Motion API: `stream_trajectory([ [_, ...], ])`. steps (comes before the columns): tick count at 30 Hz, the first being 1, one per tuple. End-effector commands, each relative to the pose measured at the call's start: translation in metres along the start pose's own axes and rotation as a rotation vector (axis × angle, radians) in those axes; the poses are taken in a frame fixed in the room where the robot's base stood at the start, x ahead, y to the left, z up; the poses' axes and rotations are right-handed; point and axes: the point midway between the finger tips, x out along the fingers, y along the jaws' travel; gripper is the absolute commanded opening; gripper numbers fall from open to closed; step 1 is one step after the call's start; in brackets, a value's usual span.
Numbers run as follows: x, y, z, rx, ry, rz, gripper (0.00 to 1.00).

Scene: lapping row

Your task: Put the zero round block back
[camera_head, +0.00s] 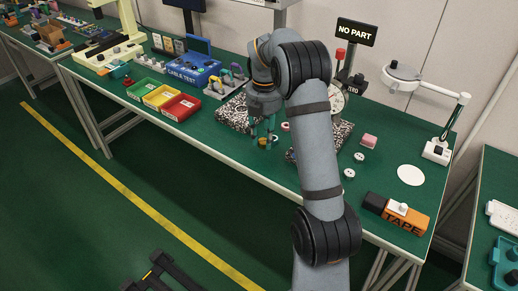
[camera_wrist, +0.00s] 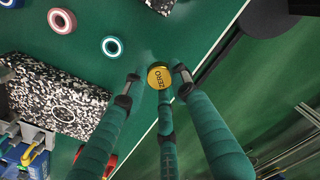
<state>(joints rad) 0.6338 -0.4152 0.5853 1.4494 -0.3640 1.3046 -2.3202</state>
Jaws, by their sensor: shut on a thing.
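In the head view my gripper (camera_head: 265,138) is low near the table's front edge, and the block (camera_head: 262,142) shows only as a small yellowish spot between the fingertips. I cannot tell whether it touches the table. A speckled black-and-white slab (camera_wrist: 55,105) lies to the left in the wrist view, with a faint round mark on its face; it also shows in the head view (camera_head: 232,113).
A dial gauge stand with a NO PART sign (camera_head: 357,31) stands behind my arm. Colored bins (camera_head: 160,97) sit left. An orange tape box (camera_head: 405,217) and a lamp (camera_head: 437,151) are right.

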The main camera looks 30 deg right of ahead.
Motion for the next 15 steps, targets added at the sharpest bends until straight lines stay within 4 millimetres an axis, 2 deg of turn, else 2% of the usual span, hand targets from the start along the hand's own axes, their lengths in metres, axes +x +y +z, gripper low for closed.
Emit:
stream_trajectory([
  [4,0.008,0.012,-0.007,-0.001,-0.001,0.001,0.00],
  [15,0.048,0.013,-0.008,-0.001,-0.001,0.000,0.00],
])
